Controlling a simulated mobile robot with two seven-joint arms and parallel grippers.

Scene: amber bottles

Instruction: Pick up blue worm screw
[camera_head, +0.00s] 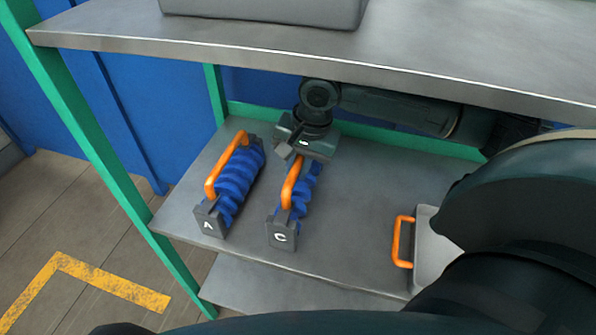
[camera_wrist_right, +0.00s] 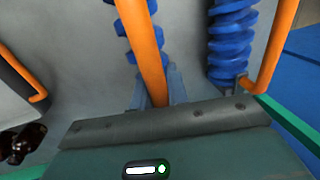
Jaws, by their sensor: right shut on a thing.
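Two blue worm screws with dark end plates and orange handles are on the lower shelf (camera_head: 340,215). The one marked A (camera_head: 240,178) is at the left. The one marked C (camera_head: 302,195) is to its right. My right gripper (camera_head: 291,158) is at the far end of screw C, shut on its orange handle (camera_head: 290,183). In the right wrist view, the fingers (camera_wrist_right: 157,88) close around that handle (camera_wrist_right: 143,45), and screw A (camera_wrist_right: 232,40) stands to the right, apart. Screw C appears to rest on the shelf. My left gripper is not in view.
The upper shelf (camera_head: 300,45) hangs over the work area, with a grey bin (camera_head: 265,10) on it. A green post (camera_head: 105,155) stands at the left. A light grey object with an orange handle (camera_head: 402,242) is at the right. The shelf between it and screw C is clear.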

